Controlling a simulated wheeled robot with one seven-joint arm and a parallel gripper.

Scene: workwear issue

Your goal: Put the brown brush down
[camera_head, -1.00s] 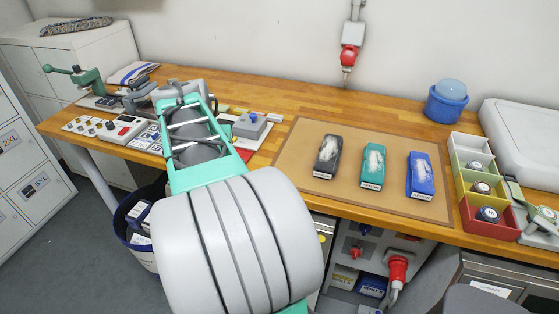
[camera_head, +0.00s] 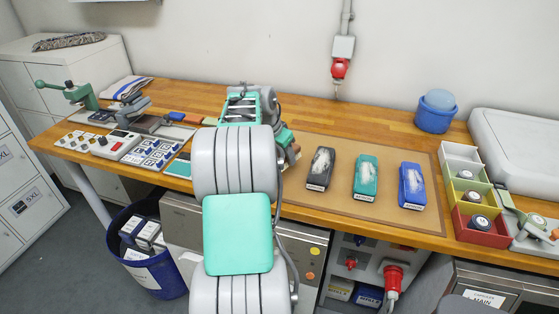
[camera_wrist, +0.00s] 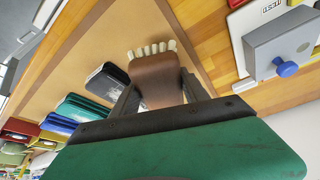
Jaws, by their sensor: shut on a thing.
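The brown brush (camera_wrist: 158,80) shows in the wrist view between my gripper's fingers, with its pale bristles at the far end. My gripper (camera_wrist: 158,98) is shut on it. The tan mat (camera_wrist: 110,35) lies beyond the brush in that view; I cannot tell the gap between them. In the head view my arm hides the gripper and most of the brush, close to the left end of the mat (camera_head: 390,228). A black brush (camera_head: 320,168), a green brush (camera_head: 366,178) and a blue brush (camera_head: 412,186) lie in a row on the mat.
Stacked bins (camera_head: 482,230) in red, yellow and white stand right of the mat. A blue tub (camera_head: 435,112) stands at the back. A grey block with a blue knob (camera_wrist: 287,68) is near the gripper in the wrist view. The mat's left part looks free.

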